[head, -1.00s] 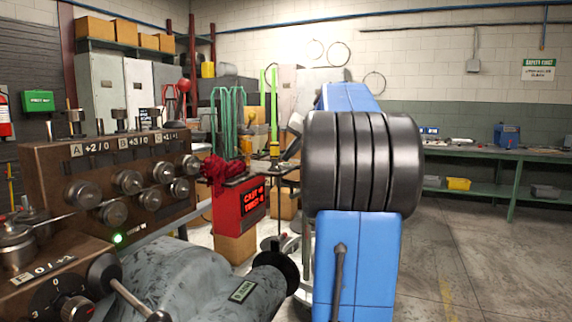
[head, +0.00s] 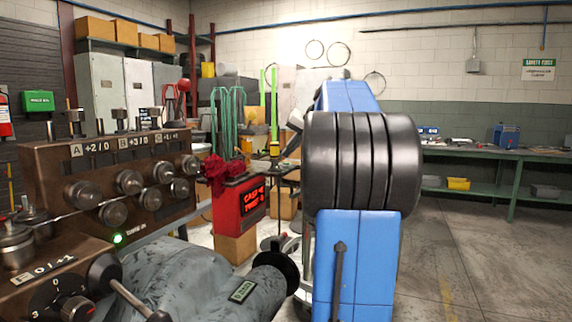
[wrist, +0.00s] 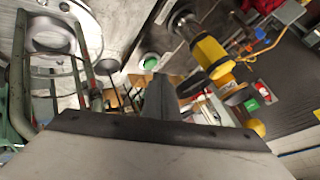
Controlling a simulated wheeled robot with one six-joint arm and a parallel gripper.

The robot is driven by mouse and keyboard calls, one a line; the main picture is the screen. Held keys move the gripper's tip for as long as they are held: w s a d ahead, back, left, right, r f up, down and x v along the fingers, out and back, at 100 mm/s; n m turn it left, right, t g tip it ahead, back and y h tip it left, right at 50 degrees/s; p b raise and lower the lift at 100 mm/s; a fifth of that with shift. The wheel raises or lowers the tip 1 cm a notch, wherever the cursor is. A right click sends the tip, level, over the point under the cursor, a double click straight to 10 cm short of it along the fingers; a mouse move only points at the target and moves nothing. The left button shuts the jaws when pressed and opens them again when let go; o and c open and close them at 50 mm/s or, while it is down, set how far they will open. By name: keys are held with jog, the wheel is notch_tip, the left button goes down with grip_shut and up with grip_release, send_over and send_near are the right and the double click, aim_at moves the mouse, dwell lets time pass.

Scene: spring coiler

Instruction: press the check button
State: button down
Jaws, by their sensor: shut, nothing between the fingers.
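A round green button (wrist: 150,62) in a pale ring sits on a grey panel in the wrist view, above my fingertips. Its label cannot be read, so I cannot tell for sure that it is the check button. My gripper (wrist: 164,82) is shut and empty, with its fingertips below and slightly right of the green button in the picture; I see no contact. In the head view my own blue and black arm hides the gripper. A small lit green lamp (head: 117,239) shows on the brown machine (head: 45,165) at the left.
A yellow cylindrical part (wrist: 212,57) juts out close to the right of my fingers. Green metal bars (wrist: 92,65) stand at the left. A red display box (head: 240,207) stands beyond the machine. A green workbench (head: 530,157) runs along the back right; floor before it is clear.

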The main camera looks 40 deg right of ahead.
notch_tip(320, 180, up, 5)
dwell(0.8)
dwell(0.9)
